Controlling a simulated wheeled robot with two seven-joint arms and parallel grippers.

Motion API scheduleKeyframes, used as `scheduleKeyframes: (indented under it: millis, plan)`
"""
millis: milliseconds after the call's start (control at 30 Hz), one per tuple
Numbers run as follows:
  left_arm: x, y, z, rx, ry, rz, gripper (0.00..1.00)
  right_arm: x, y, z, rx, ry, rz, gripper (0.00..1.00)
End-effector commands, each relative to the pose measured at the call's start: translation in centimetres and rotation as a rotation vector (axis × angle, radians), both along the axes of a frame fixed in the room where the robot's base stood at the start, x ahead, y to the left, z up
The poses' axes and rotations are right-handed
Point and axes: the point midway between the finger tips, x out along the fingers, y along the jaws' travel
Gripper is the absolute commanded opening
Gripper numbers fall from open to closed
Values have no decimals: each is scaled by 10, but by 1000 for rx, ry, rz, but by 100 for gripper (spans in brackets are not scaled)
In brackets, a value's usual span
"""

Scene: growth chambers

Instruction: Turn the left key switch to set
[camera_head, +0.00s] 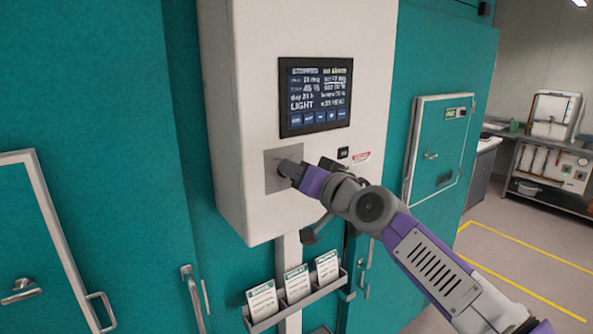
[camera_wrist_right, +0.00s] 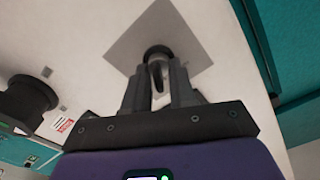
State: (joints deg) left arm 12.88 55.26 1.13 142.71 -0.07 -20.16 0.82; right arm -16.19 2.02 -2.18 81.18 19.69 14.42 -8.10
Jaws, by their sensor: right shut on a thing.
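A white control box with a dark display (camera_head: 315,97) hangs between teal doors. On its lower left front is a square grey plate (camera_head: 273,180), which also shows in the right wrist view (camera_wrist_right: 185,30). A dark round key switch (camera_wrist_right: 158,53) sits on the plate, with a key (camera_wrist_right: 157,76) standing out from it. My right gripper (camera_head: 283,170) is at the plate in the head view. In the right wrist view its fingers (camera_wrist_right: 158,82) are shut on the key. The switch's markings are hidden or too small to read. My left gripper is not in view.
A small black switch (camera_head: 343,153) and a red-and-white label (camera_head: 361,158) are on the box, right of my gripper. A rack with several cards (camera_head: 297,284) hangs below. A teal hatch (camera_head: 438,145) is at right. Floor at far right is clear.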

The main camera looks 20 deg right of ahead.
Motion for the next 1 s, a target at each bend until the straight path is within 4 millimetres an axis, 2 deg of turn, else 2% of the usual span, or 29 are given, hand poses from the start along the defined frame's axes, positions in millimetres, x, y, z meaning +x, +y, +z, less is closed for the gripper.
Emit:
scheduleKeyframes:
  millis: [400, 433, 467, 767, 867, 1000]
  plan:
    - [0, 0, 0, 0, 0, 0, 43, 0, -1, 2, 11, -3, -3, 0]
    - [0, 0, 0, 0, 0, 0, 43, 0, -1, 2, 11, -3, -3, 28]
    - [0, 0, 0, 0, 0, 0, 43, 0, -1, 2, 11, -3, -3, 33]
    - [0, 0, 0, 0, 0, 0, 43, -1, -1, 1, 8, 0, -2, 33]
    - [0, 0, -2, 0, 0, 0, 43, -8, -4, 1, 9, -1, -1, 33]
    - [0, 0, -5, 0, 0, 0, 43, -28, -11, 1, 10, -1, -2, 33]
